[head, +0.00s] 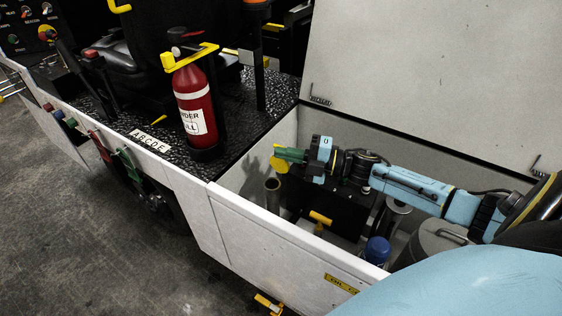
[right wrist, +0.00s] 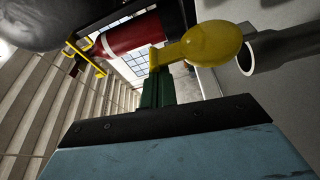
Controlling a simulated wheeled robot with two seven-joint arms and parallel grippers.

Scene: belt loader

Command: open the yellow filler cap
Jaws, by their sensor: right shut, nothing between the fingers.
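The yellow filler cap (head: 279,166) stands tilted up above the grey filler pipe (head: 273,194) in the open bay. In the right wrist view the round cap (right wrist: 218,42) with its tab is clear of the pipe's mouth (right wrist: 246,62), and the dark opening shows. My right gripper (head: 277,153) is shut and empty, its green fingers next to the cap. In the right wrist view the fingertips (right wrist: 158,82) are close to the tab; I cannot tell whether they touch. My left gripper is not in view.
A red fire extinguisher (head: 194,100) stands on the black deck left of the bay. In the bay are a yellow handle (head: 320,217), a blue-topped canister (head: 376,250) and a grey round tank (head: 430,240). The raised white lid (head: 440,70) stands behind.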

